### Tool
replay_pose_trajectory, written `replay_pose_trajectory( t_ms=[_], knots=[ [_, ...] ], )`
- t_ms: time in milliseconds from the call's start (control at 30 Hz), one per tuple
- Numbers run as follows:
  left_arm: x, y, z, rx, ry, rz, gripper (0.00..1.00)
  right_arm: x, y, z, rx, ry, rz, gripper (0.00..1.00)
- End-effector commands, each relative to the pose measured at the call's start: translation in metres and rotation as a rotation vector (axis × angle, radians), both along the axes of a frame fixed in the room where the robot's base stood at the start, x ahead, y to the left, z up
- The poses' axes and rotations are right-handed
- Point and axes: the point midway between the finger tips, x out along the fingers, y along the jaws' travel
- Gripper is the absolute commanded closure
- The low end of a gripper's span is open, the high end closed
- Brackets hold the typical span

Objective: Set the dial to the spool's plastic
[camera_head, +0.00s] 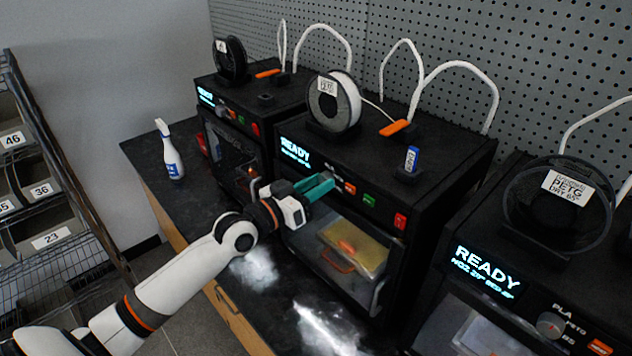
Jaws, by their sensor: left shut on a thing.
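The middle printer (300,133) stands on the dark bench with its screen reading READY. A white spool (349,103) in a black holder sits on top of it, and its label (327,86) seems to read PETG, though the print is small. My left gripper (325,184), with teal fingers, is at this printer's front panel, left of the orange button (350,188). It is shut on what appears to be the dial, which the fingers hide. The dial's pointer cannot be seen. My right gripper is not in view.
A green button (369,200) and red switch (400,221) lie right of the gripper. The right printer's dial (549,324) shows, below a PETG-labelled spool (513,203). Another printer (209,112) and a spray bottle (170,155) stand left. Bins (33,200) line the left side.

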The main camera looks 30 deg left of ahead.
Motion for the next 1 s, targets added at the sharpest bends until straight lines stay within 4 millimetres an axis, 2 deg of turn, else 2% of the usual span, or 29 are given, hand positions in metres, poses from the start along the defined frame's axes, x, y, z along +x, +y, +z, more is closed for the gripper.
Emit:
replay_pose_trajectory(
  t_ms=[300, 833, 867, 967, 1000],
  knots=[
    [-0.0003, -0.0004, -0.0008, -0.104, 0.039, 0.0, 0.93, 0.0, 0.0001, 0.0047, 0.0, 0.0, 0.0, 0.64],
    [-0.0003, -0.0004, -0.0012, -0.122, 0.045, 0.0, 0.93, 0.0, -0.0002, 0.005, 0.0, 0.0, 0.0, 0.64],
    [-0.0003, -0.0004, -0.0011, -0.121, 0.044, 0.0, 0.65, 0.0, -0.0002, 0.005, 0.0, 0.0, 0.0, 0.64],
    [-0.0002, -0.0005, -0.001, -0.121, 0.044, 0.0, 0.49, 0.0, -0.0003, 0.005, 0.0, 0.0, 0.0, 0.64],
    [-0.0002, -0.0004, -0.0009, -0.121, 0.044, 0.0, 0.49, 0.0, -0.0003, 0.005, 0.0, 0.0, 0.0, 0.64]
  ],
)
